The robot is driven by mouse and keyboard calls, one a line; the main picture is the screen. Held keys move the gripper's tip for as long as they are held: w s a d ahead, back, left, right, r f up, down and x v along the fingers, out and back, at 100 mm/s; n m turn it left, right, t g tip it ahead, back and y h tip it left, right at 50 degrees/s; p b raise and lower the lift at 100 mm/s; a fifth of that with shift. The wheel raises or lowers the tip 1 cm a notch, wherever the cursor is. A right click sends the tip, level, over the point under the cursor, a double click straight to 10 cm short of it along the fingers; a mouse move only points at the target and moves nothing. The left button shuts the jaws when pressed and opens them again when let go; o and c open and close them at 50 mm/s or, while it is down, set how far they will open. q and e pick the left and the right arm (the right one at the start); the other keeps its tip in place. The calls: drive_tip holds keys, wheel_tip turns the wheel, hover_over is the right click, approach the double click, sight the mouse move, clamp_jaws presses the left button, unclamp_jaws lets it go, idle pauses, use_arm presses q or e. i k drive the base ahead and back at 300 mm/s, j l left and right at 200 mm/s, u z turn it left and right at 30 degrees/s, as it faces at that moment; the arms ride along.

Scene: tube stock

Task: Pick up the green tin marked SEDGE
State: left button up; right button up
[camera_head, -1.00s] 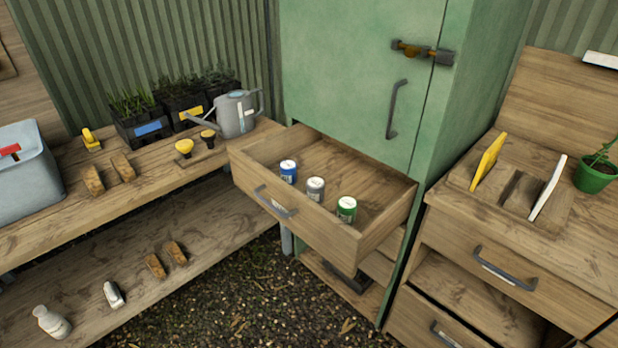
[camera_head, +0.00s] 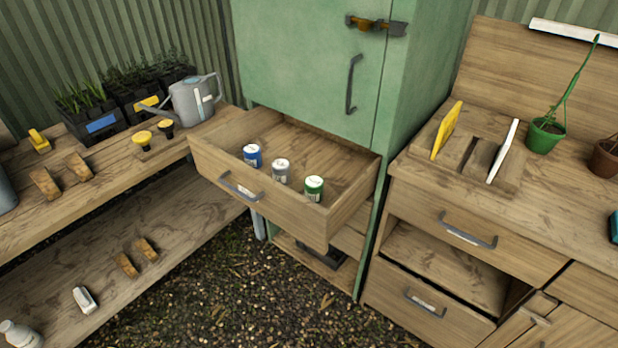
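The green tin (camera_head: 313,189) with a white top stands upright in the open wooden drawer (camera_head: 232,186) under the green cabinet. It is the rightmost of three tins near the drawer's front. A grey tin (camera_head: 281,171) stands to its left, and a blue tin (camera_head: 252,155) farther left. The lettering on the tins is too small to read. Neither of my grippers shows in this view.
The green cabinet (camera_head: 300,60) rises behind the drawer. A bench (camera_head: 110,165) with a watering can (camera_head: 193,100) and seedling trays is at left. A wooden counter (camera_head: 420,180) with drawers is at right. The gravel floor in front is clear.

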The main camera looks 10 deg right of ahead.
sight(314, 184)
drive_tip(key=i+j+z, duration=0.25)
drive_tip(key=z, duration=0.2)
drive_tip(key=i+j+z, duration=0.15)
drive_tip(key=j+z, duration=0.3)
